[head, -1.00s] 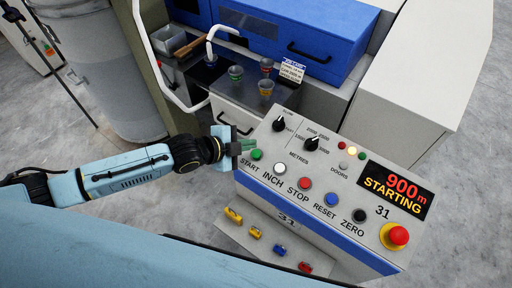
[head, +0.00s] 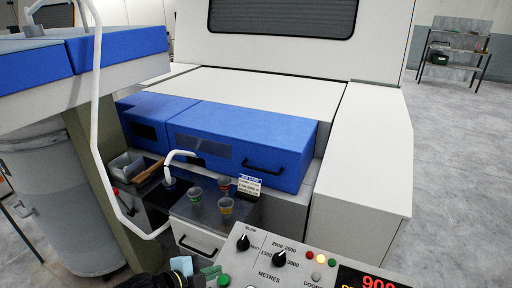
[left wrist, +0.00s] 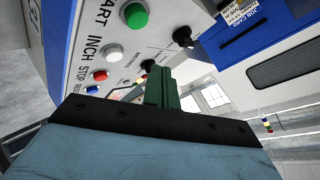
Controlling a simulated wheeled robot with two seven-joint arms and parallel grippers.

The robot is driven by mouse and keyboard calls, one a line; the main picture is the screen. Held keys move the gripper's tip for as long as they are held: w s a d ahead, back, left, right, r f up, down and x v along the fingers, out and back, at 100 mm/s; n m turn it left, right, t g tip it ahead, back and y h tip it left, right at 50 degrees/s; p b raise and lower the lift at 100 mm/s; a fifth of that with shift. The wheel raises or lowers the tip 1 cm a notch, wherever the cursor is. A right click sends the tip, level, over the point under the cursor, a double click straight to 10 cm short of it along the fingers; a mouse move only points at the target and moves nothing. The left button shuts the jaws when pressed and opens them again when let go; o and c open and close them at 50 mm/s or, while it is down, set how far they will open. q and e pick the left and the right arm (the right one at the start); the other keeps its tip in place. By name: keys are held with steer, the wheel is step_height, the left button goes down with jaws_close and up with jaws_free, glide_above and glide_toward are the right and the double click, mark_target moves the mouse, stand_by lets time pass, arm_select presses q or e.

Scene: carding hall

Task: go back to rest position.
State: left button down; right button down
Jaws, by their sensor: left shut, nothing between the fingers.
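My left gripper (head: 208,273) shows at the bottom edge of the head view, with its dark green fingers beside the green START button (head: 224,280) of the control panel (head: 262,262). In the left wrist view the fingers (left wrist: 168,88) are together with nothing between them. The green button (left wrist: 135,15) lies up and left of them there, apart from the fingers in the picture. The white INCH button (left wrist: 113,52) and red STOP button (left wrist: 100,75) are further left. My right gripper is in neither view.
Behind the panel, small cups (head: 226,207) stand on a dark counter near a white curved tap (head: 180,155). A blue drawer unit (head: 245,140) and white machine housing (head: 365,150) rise beyond. A white bent rail (head: 97,120) stands at left. Open floor (head: 460,180) lies at right.

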arm_select(q)
steer(key=s+d+r+n+g+y, duration=0.1)
steer(key=s+d+n+y, duration=0.1)
steer(key=s+d+n, duration=0.35)
steer(key=s+a+r+n+g+y, duration=0.1)
steer(key=s+a+n+g+y, duration=0.15)
steer(key=s+a+n, duration=0.4)
steer(key=s+a+n+g+y, duration=0.2)
steer(key=s+a+n+y, duration=0.15)
steer(key=s+a, duration=0.6)
steer(key=s+d+f+b, duration=0.1)
steer(key=f+b, duration=0.1)
steer(key=f, duration=0.8)
steer(key=s+d+f+g+b, duration=0.1)
steer(key=s+f+b, duration=0.1)
steer(key=f, duration=0.9)
steer(key=s+d+f+b, duration=0.1)
steer(key=f+b, duration=0.1)
steer(key=f, duration=0.8)
steer(key=s+a+f+g+b, duration=0.1)
steer(key=s+a+f+b, duration=0.2)
steer(key=s+f, duration=1.3)
step_height(320, 180, down, 4)
steer(key=shift+r+b, duration=0.25)
steer(key=shift+b, duration=0.65)
steer(key=shift+s+a+g, duration=0.1)
steer(key=shift+g, duration=0.15)
